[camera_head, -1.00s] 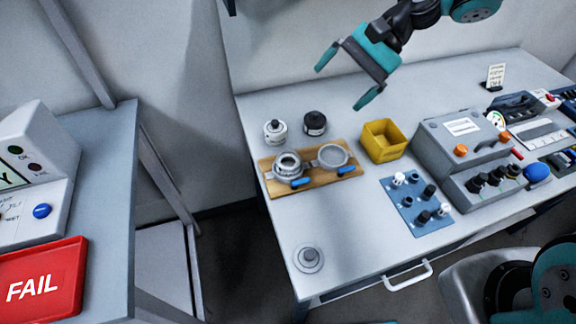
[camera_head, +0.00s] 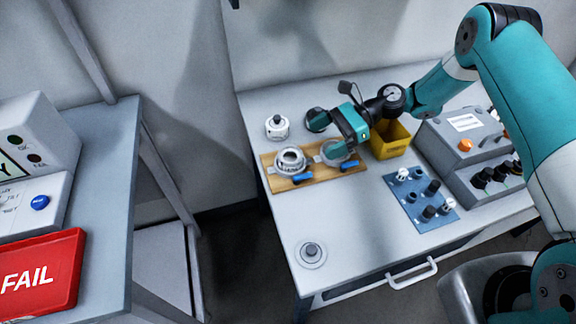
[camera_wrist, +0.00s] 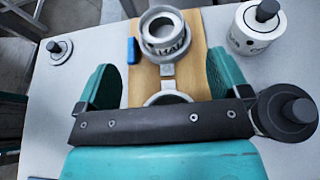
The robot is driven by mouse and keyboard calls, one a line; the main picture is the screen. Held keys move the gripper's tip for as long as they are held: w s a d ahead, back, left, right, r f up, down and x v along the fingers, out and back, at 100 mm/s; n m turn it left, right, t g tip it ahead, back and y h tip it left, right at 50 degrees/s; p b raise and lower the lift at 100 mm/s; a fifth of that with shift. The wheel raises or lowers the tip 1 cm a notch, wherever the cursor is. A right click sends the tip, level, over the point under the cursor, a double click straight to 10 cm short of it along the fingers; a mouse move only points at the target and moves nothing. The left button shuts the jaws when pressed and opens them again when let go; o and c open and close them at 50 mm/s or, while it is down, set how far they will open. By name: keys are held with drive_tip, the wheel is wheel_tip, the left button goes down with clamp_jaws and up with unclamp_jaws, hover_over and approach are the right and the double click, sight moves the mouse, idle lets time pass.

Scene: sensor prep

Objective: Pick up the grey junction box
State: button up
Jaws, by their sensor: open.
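No thing is clearly marked as the grey junction box. On the wooden board (camera_head: 294,183), a round grey fitting (camera_head: 290,160) sits in the left clamp; it also shows in the wrist view (camera_wrist: 163,32). My gripper (camera_head: 328,137) is open and empty, pointing down over the board's right end. In the wrist view, its fingers (camera_wrist: 165,80) straddle the board, with the right clamp's ring (camera_wrist: 168,98) between them, partly hidden by the gripper body. A small grey disc with a knob (camera_head: 311,253) lies at the table's front left corner.
A white round canister (camera_head: 277,126) stands behind the board. A black one (camera_wrist: 287,112) stands close beside my right finger. A yellow bin (camera_head: 392,142), a blue tray of knobs (camera_head: 412,205) and a grey control box (camera_head: 455,150) lie to the right.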

sight(297, 152)
drive_tip(key=b+x, duration=0.1)
drive_tip(key=x, duration=0.7)
drive_tip(key=shift+b, duration=0.4)
drive_tip(key=shift+r, duration=0.15)
clamp_jaws()
